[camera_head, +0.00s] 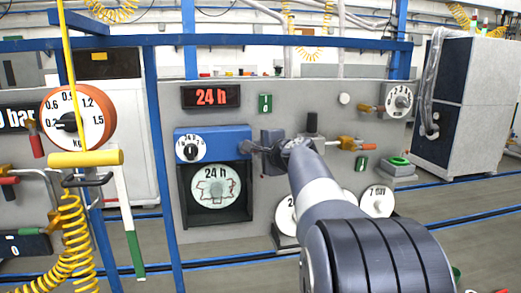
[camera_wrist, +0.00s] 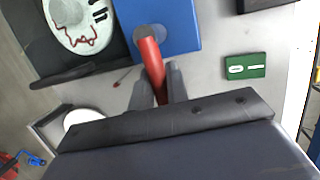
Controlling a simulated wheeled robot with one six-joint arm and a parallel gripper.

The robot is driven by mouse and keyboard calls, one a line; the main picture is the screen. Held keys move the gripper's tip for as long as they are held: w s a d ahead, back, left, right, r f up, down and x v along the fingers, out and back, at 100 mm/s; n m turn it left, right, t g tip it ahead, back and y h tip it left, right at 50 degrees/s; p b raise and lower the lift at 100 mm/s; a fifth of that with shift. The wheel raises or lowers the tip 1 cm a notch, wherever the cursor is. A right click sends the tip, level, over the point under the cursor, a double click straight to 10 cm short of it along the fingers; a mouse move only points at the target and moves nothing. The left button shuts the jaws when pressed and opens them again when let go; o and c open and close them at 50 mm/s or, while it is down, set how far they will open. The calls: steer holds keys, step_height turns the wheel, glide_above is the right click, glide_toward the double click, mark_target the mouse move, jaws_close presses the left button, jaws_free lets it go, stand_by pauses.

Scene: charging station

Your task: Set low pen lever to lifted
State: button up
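The red pen lever (camera_wrist: 151,62) comes out of the blue recorder housing (camera_wrist: 178,22) in the wrist view and runs down between my two fingers. My gripper (camera_wrist: 160,88) has one finger on each side of it, with no clear gap showing, so it looks shut on the lever's lower part. In the head view my gripper (camera_head: 252,148) is at the right side of the blue housing (camera_head: 236,137). The lever cannot be made out there. The recorder's round chart (camera_head: 215,187) with a traced line sits in the dark frame below the housing.
An orange-handled valve (camera_head: 355,143) is right of my arm. Blue posts (camera_head: 163,160) and a large pressure gauge (camera_head: 78,119) stand on the left.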

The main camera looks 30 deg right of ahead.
steer(key=o, duration=0.4)
steer(key=shift+o, duration=0.2)
steer(key=s+r+b, duration=0.2)
steer(key=s, duration=0.8)
steer(key=shift+s+a+b, duration=0.3)
steer(key=shift+w, duration=0.1)
steer(key=w+p, duration=0.1)
steer(key=w, duration=0.2)
steer(key=w+f, duration=0.1)
steer(key=w, duration=0.3)
steer(key=w+f+p, duration=0.1)
steer(key=w, duration=0.2)
steer(key=shift+w+d+p, duration=0.25)
steer(key=shift+p, duration=0.1)
steer(key=shift+s, duration=0.1)
